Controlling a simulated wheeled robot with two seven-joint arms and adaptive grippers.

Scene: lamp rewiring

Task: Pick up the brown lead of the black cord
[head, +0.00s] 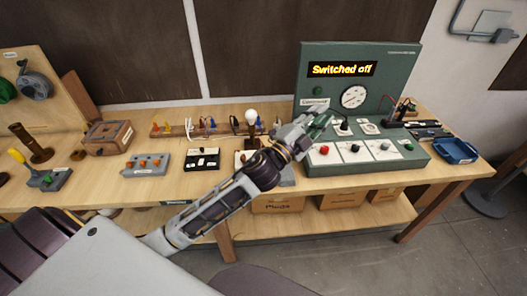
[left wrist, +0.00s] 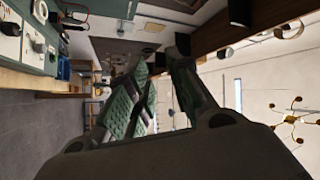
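My left gripper (head: 318,120) reaches over the bench in front of the green test panel (head: 330,85). Its green-padded fingers (left wrist: 158,92) stand apart in the left wrist view, with nothing seen between them. A dark holder with thin dark and reddish leads (head: 402,108) stands at the panel's right side, apart from the gripper. It may carry the black cord, but the brown lead is too small to tell for sure. The gripper hides part of the panel's left side. My right gripper is not in view.
The panel's display reads "Switched off". A lamp with a white bulb (head: 251,116) stands close left of the gripper. A wooden rack (head: 160,130) with coloured parts lies behind. A blue tray (head: 455,151) sits at the right end. Small switch boxes line the bench front.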

